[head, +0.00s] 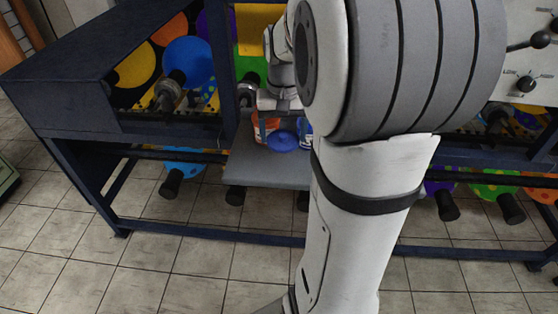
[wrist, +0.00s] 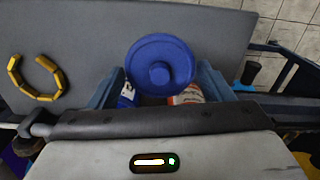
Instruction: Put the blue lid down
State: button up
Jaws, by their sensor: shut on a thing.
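The blue lid (wrist: 160,65) is round with a central knob and sits between the blue-grey fingers of my gripper (wrist: 160,88) in the wrist view. My gripper is shut on it. In the head view the lid (head: 283,142) shows just in front of the containers, over the grey shelf (head: 262,170); I cannot tell whether it touches the shelf. My gripper in the head view (head: 278,103) is small and partly hidden by my arm.
An orange-and-white container (head: 264,126) and a blue-and-white container (head: 305,133) stand behind the lid. A yellow segmented open ring (wrist: 35,78) lies on the shelf's left in the wrist view. Dark blue machine frame bars (head: 205,233) surround the shelf.

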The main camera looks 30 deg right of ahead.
aim_at(283, 165)
notch_tip(283, 165, down, 8)
jog(key=shift+r, duration=0.15)
dwell(0.3)
jog(key=o, duration=0.9)
jog(key=shift+o, duration=0.2)
notch_tip(283, 165, up, 12)
jog(key=shift+a+f, duration=0.1)
jog(key=s+a+f+n+t, duration=0.3)
jog(key=s+a+f+n, duration=0.1)
jog(key=s+a, duration=0.8)
jog(key=shift+s+a+f+n, duration=0.15)
jog(key=shift+a+f+n, duration=0.05)
jog(key=shift+a+n, duration=0.3)
